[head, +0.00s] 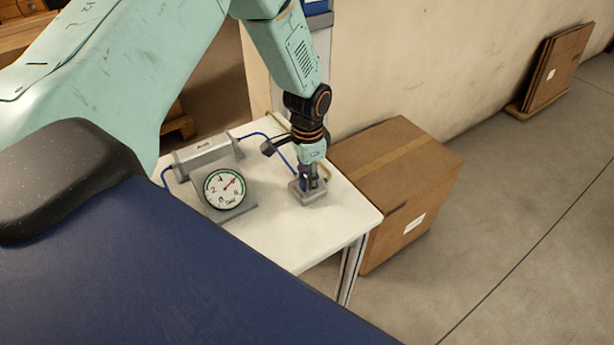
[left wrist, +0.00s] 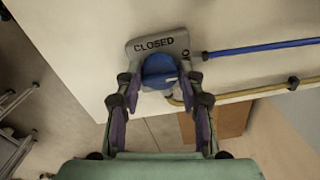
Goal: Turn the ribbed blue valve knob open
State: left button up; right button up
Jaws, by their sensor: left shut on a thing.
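The blue valve knob (left wrist: 158,70) sits on a grey valve block (left wrist: 140,45) in the left wrist view. The block reads CLOSED beside the knob. A pale mark shows on the knob's right side. My left gripper (left wrist: 163,88) is shut on the knob, one finger at each side. In the head view my left gripper (head: 313,178) points down over the same block (head: 308,197), and the knob is mostly hidden by the fingers. My right gripper is in neither view.
A blue hose (head: 256,133) runs behind. A cardboard box (head: 400,175) stands beside the table's right edge. Floor further right is clear.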

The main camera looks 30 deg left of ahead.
pick_arm(q)
jog(key=o, duration=1.2)
jog(key=shift+w+f, duration=0.1)
jog(key=shift+r, duration=0.3)
notch_tip(320, 180, up, 12)
jog(key=shift+f, duration=0.25)
